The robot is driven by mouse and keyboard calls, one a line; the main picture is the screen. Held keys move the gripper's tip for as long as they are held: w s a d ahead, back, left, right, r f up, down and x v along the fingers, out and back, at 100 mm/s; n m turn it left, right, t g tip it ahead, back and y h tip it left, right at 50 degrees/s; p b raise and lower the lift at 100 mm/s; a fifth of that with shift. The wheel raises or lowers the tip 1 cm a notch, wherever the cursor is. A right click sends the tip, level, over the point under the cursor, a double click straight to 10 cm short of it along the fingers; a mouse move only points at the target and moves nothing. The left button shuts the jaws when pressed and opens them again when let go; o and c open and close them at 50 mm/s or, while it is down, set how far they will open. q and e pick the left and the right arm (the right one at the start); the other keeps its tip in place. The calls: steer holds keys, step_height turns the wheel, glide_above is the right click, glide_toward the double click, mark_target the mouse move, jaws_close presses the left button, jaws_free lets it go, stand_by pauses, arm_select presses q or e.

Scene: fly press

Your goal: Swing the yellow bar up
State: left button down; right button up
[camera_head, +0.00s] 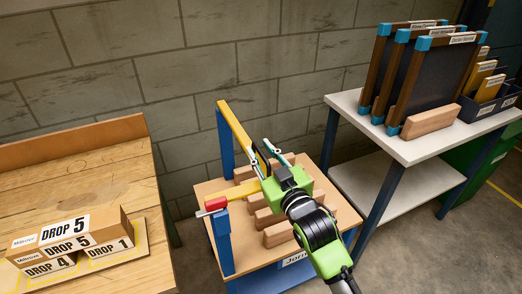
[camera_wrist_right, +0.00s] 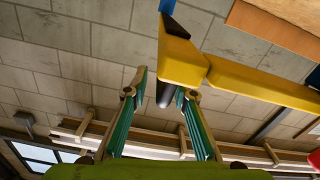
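The yellow bar (camera_head: 239,127) slopes down from the top of a blue post (camera_head: 226,145) toward my right gripper (camera_head: 261,155) in the head view. A second yellow length (camera_head: 234,191) with a red end (camera_head: 215,203) lies by the front blue post. In the right wrist view, the yellow bar (camera_wrist_right: 255,82) runs to the right from a corner piece. A dark rounded part (camera_wrist_right: 165,94) sits below that corner, between the spread fingers of my right gripper (camera_wrist_right: 162,92). The gripper is open; contact cannot be told. My left gripper is out of view.
Wooden blocks (camera_head: 278,233) stand on the press table (camera_head: 317,236), partly behind my arm. A white table (camera_head: 380,142) with framed boards (camera_head: 420,75) stands at right. A wooden bench (camera_head: 100,180) with labelled boxes (camera_head: 72,231) stands at left. A block wall is behind.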

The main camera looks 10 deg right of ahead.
steer(key=shift+w, duration=0.1)
jaws_close()
steer(key=shift+r+p, duration=0.35)
steer(key=shift+p, duration=0.15)
stand_by(0.4)
steer(key=shift+w+r+p, duration=0.1)
steer(key=shift+r+p, duration=0.35)
steer(key=shift+p, duration=0.2)
steer(key=w+a+r+g+h+p, duration=0.1)
steer(key=w+r+g+p, duration=0.2)
steer(key=r+p, duration=0.6)
steer(key=w+a+r+g+h+p, duration=0.1)
steer(key=w+a+r+g+p, duration=0.1)
steer(key=w+r+p, duration=0.4)
steer(key=shift+r+g+p, duration=0.9)
steer(key=shift+r+p, duration=1.1)
steer(key=shift+p, duration=2.05)
steer(key=shift+w, duration=0.1)
